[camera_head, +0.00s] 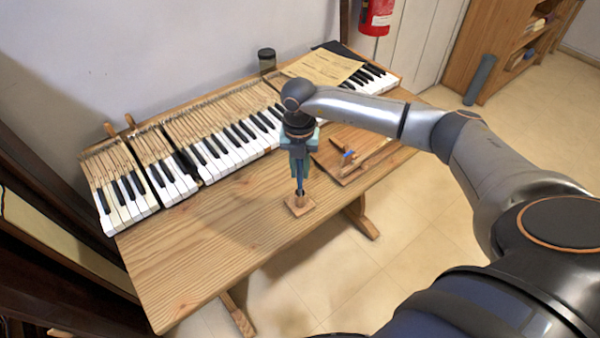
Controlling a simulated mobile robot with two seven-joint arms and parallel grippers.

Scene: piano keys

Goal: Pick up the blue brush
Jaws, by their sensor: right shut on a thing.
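My right gripper (300,165) points straight down over the front part of the wooden table (195,250). It is shut on the slim, dark blue brush (299,184), which stands upright below it. The fingers hide the upper part of the brush. The lower end of the brush is at a small square wooden holder (299,207) on the table. I cannot tell whether the tip is inside the holder or just above it. My left gripper is not in view.
Sections of piano keys (225,150) line the back of the table, with a paper sheet (322,67) on top and a dark jar (267,61) behind. A wooden board (335,165) with small tools lies to the right. The table's front left is clear.

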